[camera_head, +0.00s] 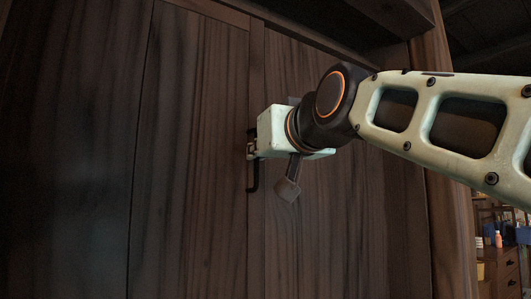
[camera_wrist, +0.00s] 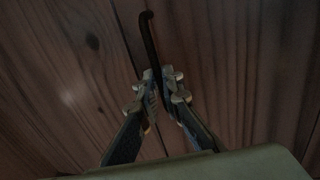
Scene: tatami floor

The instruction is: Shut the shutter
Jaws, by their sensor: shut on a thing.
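The shutter (camera_head: 200,150) is a tall dark wooden panel with vertical grain, and it fills most of the head view. A thin black bar handle (camera_head: 253,176) is fixed upright on it. In the wrist view the handle (camera_wrist: 149,40) runs down between the fingers, and its hooked upper end shows above them. My gripper (camera_head: 251,150) is at the handle, level with its middle part. In the wrist view my gripper (camera_wrist: 164,92) is shut on the handle, which hides the handle's lower part.
A wooden post (camera_head: 448,170) stands at the right edge of the panels. Beyond it is a wooden cabinet (camera_head: 503,270) with small bottles and blue items on it. A dark beam (camera_head: 395,15) runs overhead. My arm reaches in from the right.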

